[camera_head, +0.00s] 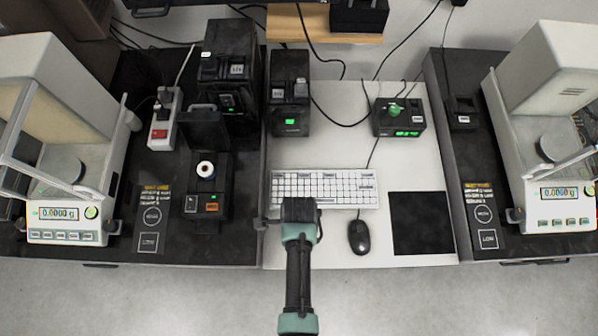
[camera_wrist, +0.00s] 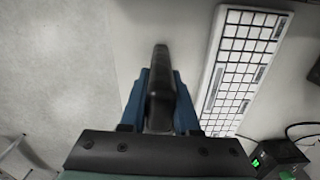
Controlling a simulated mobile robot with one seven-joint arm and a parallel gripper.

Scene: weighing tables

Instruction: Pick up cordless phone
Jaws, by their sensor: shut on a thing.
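My gripper (camera_wrist: 160,78) is shut on a black, elongated cordless phone (camera_wrist: 160,95), seen between its two blue fingers in the wrist view. The phone's far end sticks out beyond the fingertips, and its face cannot be made out. In the head view my gripper (camera_head: 301,207) is at the front edge of the white keyboard (camera_head: 325,188), over the white middle table (camera_head: 340,250). The phone cannot be told apart from the dark gripper there. The keyboard also shows right of my gripper in the wrist view (camera_wrist: 243,65).
A black mouse (camera_head: 359,237) and a black mat (camera_head: 420,223) lie right of my gripper. Black devices (camera_head: 288,93) stand behind the keyboard. Balances stand at the left (camera_head: 75,165) and right (camera_head: 545,130). Bare white table lies between mouse and gripper.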

